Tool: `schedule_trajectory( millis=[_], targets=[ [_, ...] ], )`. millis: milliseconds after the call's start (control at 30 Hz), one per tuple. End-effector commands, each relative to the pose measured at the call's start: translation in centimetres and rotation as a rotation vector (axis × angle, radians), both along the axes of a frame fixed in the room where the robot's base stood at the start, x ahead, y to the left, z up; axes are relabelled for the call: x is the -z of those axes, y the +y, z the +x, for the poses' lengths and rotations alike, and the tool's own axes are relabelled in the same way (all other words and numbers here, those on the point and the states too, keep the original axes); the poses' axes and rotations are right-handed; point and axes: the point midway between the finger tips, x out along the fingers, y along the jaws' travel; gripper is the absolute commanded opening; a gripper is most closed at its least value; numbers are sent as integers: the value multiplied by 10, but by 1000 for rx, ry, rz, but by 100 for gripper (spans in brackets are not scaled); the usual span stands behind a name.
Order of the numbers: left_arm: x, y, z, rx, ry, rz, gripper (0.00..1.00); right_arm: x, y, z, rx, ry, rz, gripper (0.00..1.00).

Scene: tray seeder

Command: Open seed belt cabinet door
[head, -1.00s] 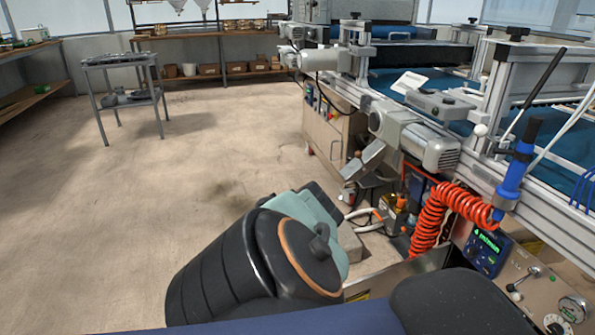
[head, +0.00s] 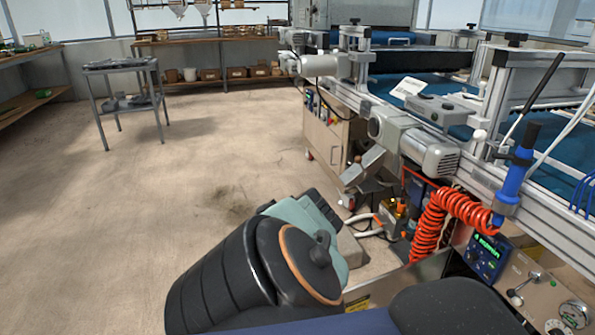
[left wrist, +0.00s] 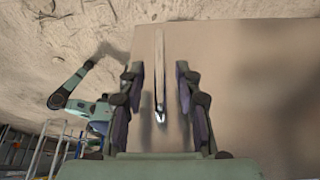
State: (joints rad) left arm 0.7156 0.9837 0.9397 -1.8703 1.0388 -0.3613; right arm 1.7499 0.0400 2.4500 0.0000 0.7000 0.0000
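In the left wrist view a flat beige door panel (left wrist: 235,65) fills the upper right. A slim, pale bar handle (left wrist: 159,60) runs down it, with a bright metal end at the bottom. My left gripper (left wrist: 161,98) is open, with one dark finger on each side of the lower part of the handle. Gaps show between the fingers and the bar. In the head view my left arm covers the low middle, and its fingers are hidden. My right gripper is in neither current view.
The seeder machine (head: 415,145) runs along the right, with an orange coiled hose (head: 430,220) and a control panel (head: 490,258) below it. A beige cabinet (head: 325,135) on wheels stands under it. A small metal table (head: 120,66) stands far left. Open floor lies between.

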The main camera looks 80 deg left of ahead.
Motion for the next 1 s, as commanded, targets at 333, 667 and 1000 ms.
schedule_trajectory(
  millis=[333,667,1000],
  targets=[
    [-29,13,0,-5,-6,4,34,0,0,0,0,0,0,0],
    [-60,25,-2,-4,-3,3,34,0,0,0,0,0,0,0],
    [-69,28,-5,-1,0,0,34,0,0,0,0,0,0,0]
  ],
)
